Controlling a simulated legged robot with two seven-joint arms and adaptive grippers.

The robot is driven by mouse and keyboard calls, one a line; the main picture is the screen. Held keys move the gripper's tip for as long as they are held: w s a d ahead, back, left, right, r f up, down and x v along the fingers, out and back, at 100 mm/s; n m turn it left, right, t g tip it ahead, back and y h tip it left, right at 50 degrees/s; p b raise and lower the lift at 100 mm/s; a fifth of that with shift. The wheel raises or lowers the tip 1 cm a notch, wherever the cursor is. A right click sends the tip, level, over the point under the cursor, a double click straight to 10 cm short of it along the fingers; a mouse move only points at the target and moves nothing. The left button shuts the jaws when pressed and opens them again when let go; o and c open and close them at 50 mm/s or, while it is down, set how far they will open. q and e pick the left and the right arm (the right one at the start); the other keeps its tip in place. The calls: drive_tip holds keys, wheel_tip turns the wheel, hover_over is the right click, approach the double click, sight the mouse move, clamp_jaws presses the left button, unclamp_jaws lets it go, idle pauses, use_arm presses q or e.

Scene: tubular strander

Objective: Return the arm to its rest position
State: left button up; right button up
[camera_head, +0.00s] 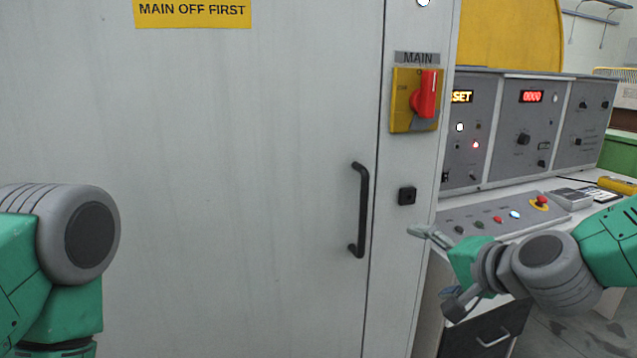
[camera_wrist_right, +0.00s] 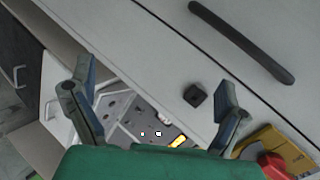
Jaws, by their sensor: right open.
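My right gripper (camera_head: 420,233) is in front of the cabinet's right edge, below the small black lock. In the right wrist view its two fingers (camera_wrist_right: 155,100) are spread wide with nothing between them. My right arm comes in from the right, in front of the control desk. My left arm shows only as a green and grey joint at the left; its gripper is out of view.
A tall grey cabinet door (camera_head: 250,180) fills the left and middle, with a black handle (camera_head: 361,210), a black lock (camera_head: 407,195) and a red MAIN switch (camera_head: 424,95) on yellow. A control desk (camera_head: 500,212) with buttons and displays stands at the right.

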drive_tip(key=s+d+f+n+g+h, duration=0.1)
drive_tip(key=s+f+n+g, duration=0.15)
drive_tip(key=s+f, duration=0.7)
drive_tip(key=s+f+n+g+h, duration=0.1)
drive_tip(key=s+f+n+g, duration=0.15)
drive_tip(key=s+f, duration=0.7)
drive_tip(key=s+d+f+n+g+h, duration=0.1)
drive_tip(key=s+d+f+n+g, duration=0.1)
drive_tip(key=s+f, duration=0.5)
drive_tip(key=s+d+f+n+g+h, duration=0.1)
drive_tip(key=s+d+f+n+g, duration=0.2)
drive_tip(key=s+d+f, duration=0.2)
drive_tip(key=s+f, duration=0.2)
drive_tip(key=s, duration=0.1)
drive_tip(key=shift+s+d+f+g+h, duration=0.15)
drive_tip(key=shift+s+g+h, duration=0.25)
drive_tip(key=shift+w, duration=0.15)
